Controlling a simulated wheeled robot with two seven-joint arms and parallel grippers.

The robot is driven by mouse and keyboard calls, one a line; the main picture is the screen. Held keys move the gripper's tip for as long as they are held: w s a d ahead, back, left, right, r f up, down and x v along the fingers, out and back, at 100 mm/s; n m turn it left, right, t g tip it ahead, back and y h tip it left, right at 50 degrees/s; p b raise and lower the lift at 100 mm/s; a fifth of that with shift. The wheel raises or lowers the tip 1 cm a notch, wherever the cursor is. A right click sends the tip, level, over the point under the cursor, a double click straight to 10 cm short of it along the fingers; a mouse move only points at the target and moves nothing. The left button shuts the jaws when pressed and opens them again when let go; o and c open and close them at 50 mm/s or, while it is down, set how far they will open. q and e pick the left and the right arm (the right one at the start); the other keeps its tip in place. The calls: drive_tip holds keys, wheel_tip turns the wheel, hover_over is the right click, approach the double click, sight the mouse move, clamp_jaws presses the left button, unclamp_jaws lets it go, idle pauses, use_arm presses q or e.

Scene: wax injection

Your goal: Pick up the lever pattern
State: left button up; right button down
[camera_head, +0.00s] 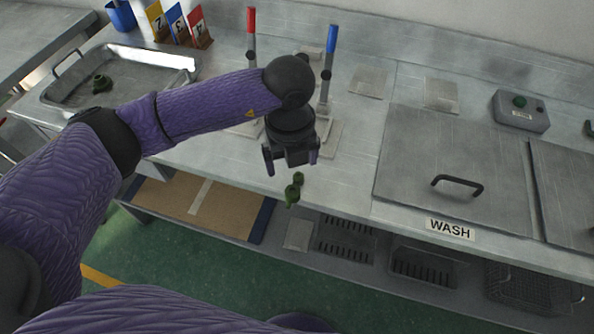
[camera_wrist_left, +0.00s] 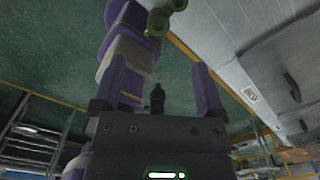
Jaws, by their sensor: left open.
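A small green piece with two rounded ends, which looks like the lever pattern (camera_head: 293,188), is at the front edge of the steel counter in the head view. It also shows at the top of the left wrist view (camera_wrist_left: 158,20), partly cut off by the frame edge. My left gripper (camera_head: 290,159) is open and empty, with its fingers just behind the green piece in the head view; no contact is visible. In the left wrist view my two fingers (camera_wrist_left: 158,80) stand apart with nothing between them. My right gripper is not in view.
Upright tools with a red handle (camera_head: 251,20) and a blue handle (camera_head: 332,40) stand behind my gripper. A lidded WASH station (camera_head: 450,150) is at the right. Shelf trays (camera_head: 345,240) sit below.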

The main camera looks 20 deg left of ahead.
sight(293, 192)
use_arm(q)
drive_tip(key=n, duration=0.3)
drive_tip(key=shift+s+f, duration=0.1)
drive_tip(key=shift+s, duration=0.05)
wheel_tip(293, 192, down, 10)
drive_tip(key=b, duration=0.3)
drive_tip(key=shift+d, duration=0.1)
clamp_jaws()
